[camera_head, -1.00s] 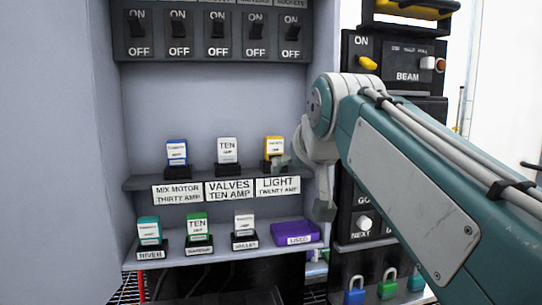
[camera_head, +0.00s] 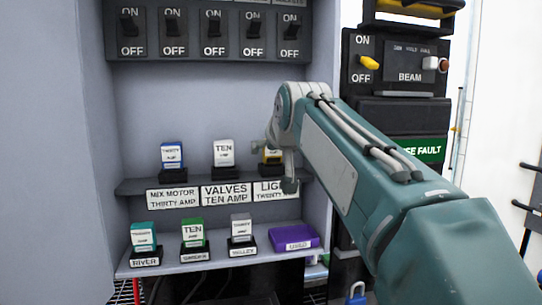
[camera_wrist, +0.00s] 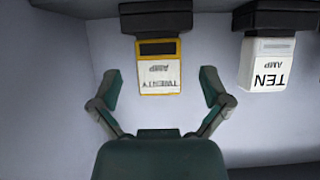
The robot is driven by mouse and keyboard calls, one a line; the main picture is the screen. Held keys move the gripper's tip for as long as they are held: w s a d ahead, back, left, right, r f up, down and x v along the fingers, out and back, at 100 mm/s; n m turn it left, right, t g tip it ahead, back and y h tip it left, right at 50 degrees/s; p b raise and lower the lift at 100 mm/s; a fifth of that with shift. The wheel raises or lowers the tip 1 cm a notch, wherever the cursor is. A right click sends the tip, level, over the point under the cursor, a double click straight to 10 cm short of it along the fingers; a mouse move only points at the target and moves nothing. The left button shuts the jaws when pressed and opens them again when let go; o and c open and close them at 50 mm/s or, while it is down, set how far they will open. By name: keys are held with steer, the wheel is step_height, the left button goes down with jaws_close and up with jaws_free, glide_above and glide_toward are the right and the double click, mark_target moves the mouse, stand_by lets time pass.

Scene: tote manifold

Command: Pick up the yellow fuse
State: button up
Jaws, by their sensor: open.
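The yellow fuse (camera_head: 272,154) sits upright in its black holder on the upper shelf above the LIGHT label, partly hidden by my arm in the head view. In the wrist view the fuse (camera_wrist: 159,68) appears upside down, with a yellow frame and a white TWENTY AMP face, seated in its black base (camera_wrist: 156,17). My gripper (camera_wrist: 160,88) is open, with one finger on each side of the fuse's lower part in the picture. Gaps show between both fingers and the fuse. In the head view my gripper (camera_head: 286,180) is mostly hidden behind my arm.
The white TEN AMP fuse (camera_head: 223,152) stands beside it, and a blue-trimmed fuse (camera_head: 172,155) is further left. A switch row (camera_head: 210,33) is above. The cabinet's right wall is close to my arm.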

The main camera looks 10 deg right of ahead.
steer(key=x, duration=0.2)
steer(key=shift+w+f, duration=0.1)
steer(key=shift+w, duration=0.2)
steer(key=shift+s, duration=0.1)
steer(key=c, duration=1.2)
steer(key=shift+c, duration=0.2)
steer(key=shift+r, duration=0.7)
steer(key=s+a+r, duration=0.6)
steer(key=a+r, duration=0.5)
steer(key=a, duration=0.1)
steer(key=shift+s+a+r, duration=0.2)
steer(key=shift+a+r, duration=0.05)
steer(key=shift+r, duration=0.1)
steer(key=shift+s+d+r, duration=0.1)
